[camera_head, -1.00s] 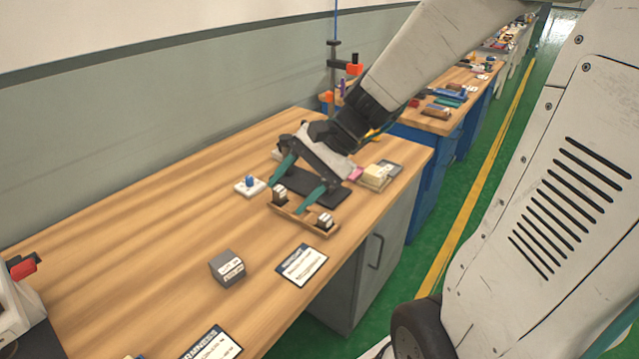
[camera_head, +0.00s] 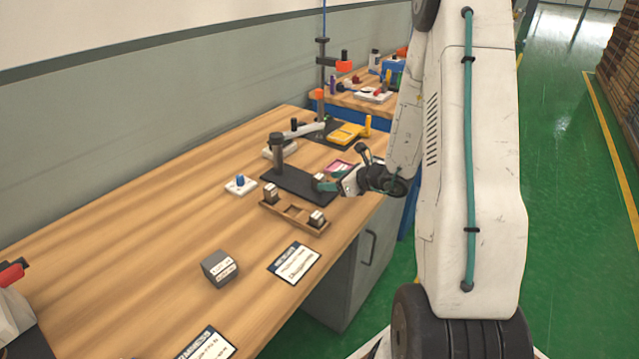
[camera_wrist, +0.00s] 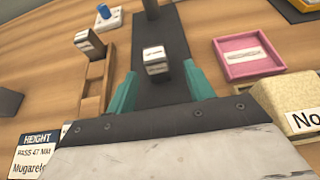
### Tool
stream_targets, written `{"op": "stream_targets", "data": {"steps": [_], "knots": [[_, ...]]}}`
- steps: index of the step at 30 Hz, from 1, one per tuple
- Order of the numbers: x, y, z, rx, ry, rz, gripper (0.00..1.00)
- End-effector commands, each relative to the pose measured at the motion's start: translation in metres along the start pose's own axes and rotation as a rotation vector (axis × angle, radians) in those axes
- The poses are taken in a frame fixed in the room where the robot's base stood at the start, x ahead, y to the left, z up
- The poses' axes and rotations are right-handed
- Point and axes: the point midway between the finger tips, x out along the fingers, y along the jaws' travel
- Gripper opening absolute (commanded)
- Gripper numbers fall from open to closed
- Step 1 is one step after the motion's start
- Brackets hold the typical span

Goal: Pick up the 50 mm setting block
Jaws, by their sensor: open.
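A small dark block with a white label (camera_wrist: 154,58) stands on the black plate (camera_wrist: 160,22) of a gauge stand. In the wrist view it lies between and slightly beyond the teal fingertips of my gripper (camera_wrist: 160,78), with a gap on each side. My gripper is open and empty. In the head view my gripper (camera_head: 326,184) is low over the right end of the plate and largely hides this block. A wooden holder (camera_head: 293,211) in front of the plate carries two similar blocks, left (camera_head: 270,192) and right (camera_head: 316,219). I cannot read which is 50 mm.
A pink tray (camera_wrist: 247,57) and a cream labelled block (camera_wrist: 288,97) lie right of the plate in the wrist view. The stand's dark post (camera_head: 278,155) rises at the plate's left. A grey block (camera_head: 220,268) and a card (camera_head: 293,263) lie nearer.

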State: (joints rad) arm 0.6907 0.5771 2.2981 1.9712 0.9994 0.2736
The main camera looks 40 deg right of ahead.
Motion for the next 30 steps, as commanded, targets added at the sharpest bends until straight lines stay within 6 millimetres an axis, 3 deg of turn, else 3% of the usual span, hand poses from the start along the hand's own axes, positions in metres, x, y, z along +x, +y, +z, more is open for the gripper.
{"op": "stream_targets", "data": {"steps": [10,17,18,24,30], "knots": [[0.046,0.004,0.007,-0.002,0.0,0.004,0.53],[0.05,0.004,0.007,-0.002,0.0,0.002,0.53],[0.05,0.004,0.007,-0.002,0.0,0.003,0.5],[0.05,0.003,0.007,-0.002,-0.001,0.002,0.0],[0.049,0.003,0.008,-0.003,-0.002,0.002,0.0]]}}
